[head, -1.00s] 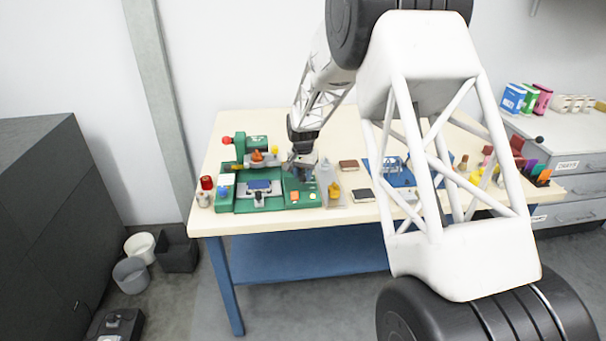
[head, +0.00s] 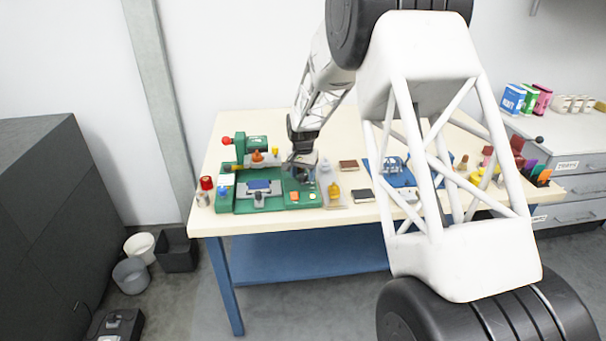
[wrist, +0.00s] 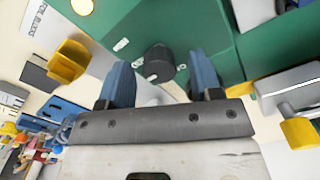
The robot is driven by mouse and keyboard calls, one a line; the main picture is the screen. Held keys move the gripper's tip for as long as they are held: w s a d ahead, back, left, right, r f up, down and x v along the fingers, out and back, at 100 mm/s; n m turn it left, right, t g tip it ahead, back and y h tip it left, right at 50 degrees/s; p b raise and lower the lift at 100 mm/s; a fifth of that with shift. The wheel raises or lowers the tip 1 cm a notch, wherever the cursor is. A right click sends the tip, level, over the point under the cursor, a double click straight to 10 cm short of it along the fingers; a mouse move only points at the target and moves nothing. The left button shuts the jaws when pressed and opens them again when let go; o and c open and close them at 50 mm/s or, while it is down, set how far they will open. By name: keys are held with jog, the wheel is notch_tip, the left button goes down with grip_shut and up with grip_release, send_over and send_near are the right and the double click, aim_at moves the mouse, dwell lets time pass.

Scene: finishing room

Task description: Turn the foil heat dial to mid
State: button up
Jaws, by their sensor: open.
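The foil heat dial appears to be the dark round knob (wrist: 158,62) on the green machine panel in the wrist view. Small white marks sit on the panel beside it. My gripper (wrist: 161,68) is open, with one blue finger on each side of the knob. I cannot tell whether the fingers touch it. In the head view my gripper (head: 303,176) is low over the right part of the green machine (head: 226,203) and hides the dial there. The dial's pointer and setting cannot be made out.
An orange button (head: 294,196) is on the machine just in front of my gripper. A grey tray with a yellow item (head: 333,191) stands close on the right. A dark block (head: 363,196) and a blue mat (head: 375,172) lie further right.

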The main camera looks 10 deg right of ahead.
aim_at(303, 175)
jog(key=shift+r, duration=3.85)
jog(key=shift+s+r, duration=0.3)
jog(key=shift+r, duration=0.1)
jog(key=s+d+r+n, duration=0.1)
jog(key=s+d+r, duration=0.1)
jog(key=s+r, duration=0.45)
jog(key=s+d+r+n+t, duration=0.1)
jog(key=s+r, duration=0.3)
jog(key=s, duration=0.6)
jog(key=s+d+r, duration=0.2)
jog(key=s+r, duration=0.3)
jog(key=s, duration=0.4)
jog(key=s+d+f+n+t, duration=0.1)
jog(key=s+d+n, duration=0.1)
jog(key=s, duration=2.7)
jog(key=shift+f+n+t, duration=0.25)
jog(key=shift+n+t, duration=0.05)
jog(key=shift+n, duration=0.3)
